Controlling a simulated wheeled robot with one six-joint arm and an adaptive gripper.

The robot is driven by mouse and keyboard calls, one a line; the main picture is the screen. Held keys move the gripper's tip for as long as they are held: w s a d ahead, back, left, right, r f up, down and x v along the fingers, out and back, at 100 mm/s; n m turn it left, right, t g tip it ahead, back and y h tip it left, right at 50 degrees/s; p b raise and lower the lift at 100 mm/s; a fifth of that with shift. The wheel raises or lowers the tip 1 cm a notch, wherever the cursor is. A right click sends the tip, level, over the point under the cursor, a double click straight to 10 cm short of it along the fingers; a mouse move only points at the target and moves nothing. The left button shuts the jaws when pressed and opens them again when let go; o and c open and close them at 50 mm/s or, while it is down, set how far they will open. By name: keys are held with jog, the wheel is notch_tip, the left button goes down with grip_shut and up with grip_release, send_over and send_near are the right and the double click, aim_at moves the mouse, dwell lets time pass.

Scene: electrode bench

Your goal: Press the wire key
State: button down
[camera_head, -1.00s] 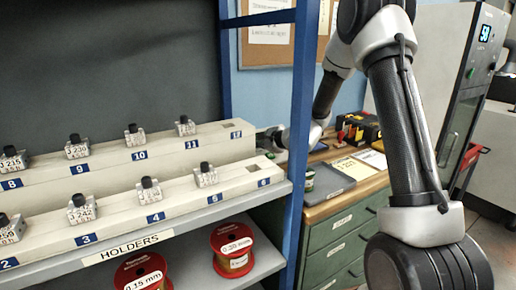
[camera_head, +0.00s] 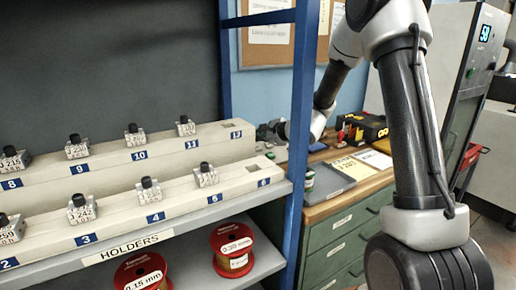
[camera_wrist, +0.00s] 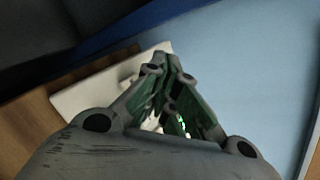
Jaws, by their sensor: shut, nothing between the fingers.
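I cannot make out a wire key in either view. My gripper (camera_head: 268,132) is partly seen in the head view, behind the blue rack post and past the right end of the holder rows. In the wrist view my gripper (camera_wrist: 168,62) has its green-sided fingers drawn together, shut and empty. Beyond the fingers lies a pale flat thing (camera_wrist: 90,94), partly hidden by them. I cannot tell whether the fingertips touch it.
A blue post (camera_head: 300,130) stands beside my forearm. Holder rows (camera_head: 110,220) with several labelled blocks fill the left shelf. Wire spools (camera_head: 232,250) sit below. A green drawer bench (camera_head: 345,235) carries a grey pad (camera_head: 332,182). A machine cabinet (camera_head: 466,90) stands at right.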

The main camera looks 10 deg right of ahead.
jog(key=shift+s+d+r, duration=0.1)
jog(key=shift+s+r, duration=0.2)
jog(key=shift+r, duration=0.45)
jog(key=shift+s+d+r, duration=0.1)
jog(key=shift+s+r, duration=0.15)
jog(key=shift+r, duration=0.45)
